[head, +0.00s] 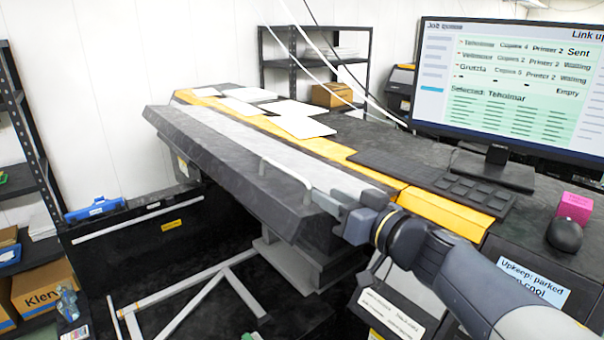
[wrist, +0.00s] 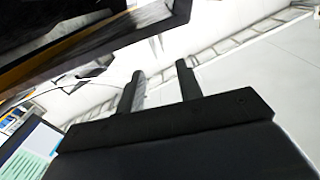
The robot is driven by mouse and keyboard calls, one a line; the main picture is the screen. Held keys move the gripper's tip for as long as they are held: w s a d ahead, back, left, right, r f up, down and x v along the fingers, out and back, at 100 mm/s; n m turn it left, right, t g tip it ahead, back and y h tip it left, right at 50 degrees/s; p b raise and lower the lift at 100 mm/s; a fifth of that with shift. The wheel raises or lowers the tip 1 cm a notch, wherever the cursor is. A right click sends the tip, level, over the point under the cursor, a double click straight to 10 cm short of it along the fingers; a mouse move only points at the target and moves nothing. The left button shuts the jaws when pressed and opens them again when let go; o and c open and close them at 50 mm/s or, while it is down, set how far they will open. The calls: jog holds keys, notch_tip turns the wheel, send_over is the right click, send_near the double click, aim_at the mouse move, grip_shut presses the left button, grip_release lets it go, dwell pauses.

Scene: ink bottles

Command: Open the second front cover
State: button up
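A long dark cover (head: 220,160) with a pale grey strip runs along the front of the machine in the head view. It is tilted, and a light bar handle (head: 287,172) stands on its face. I cannot tell which numbered cover it is. A black lower front panel (head: 140,245) with a long grey bar and a yellow label is at the left. My gripper (head: 328,204) is near the right end of the tilted cover, right of the bar handle; contact is unclear. In the wrist view my gripper (wrist: 160,74) has its fingers apart with nothing visibly held.
A monitor (head: 510,90), keyboard (head: 430,180), mouse (head: 565,234) and pink block (head: 574,207) are on the right worktop. Loose white sheets (head: 300,122) lie on top. A grey floor frame (head: 190,305) stands below; a shelf with boxes (head: 45,284) is at left.

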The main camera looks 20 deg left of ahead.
aim_at(305, 183)
jog(key=p+x, duration=0.1)
jog(key=x, duration=0.8)
jog(key=shift+w+a, duration=0.15)
jog(key=shift+a, duration=0.15)
jog(key=shift+c, duration=0.3)
grip_shut()
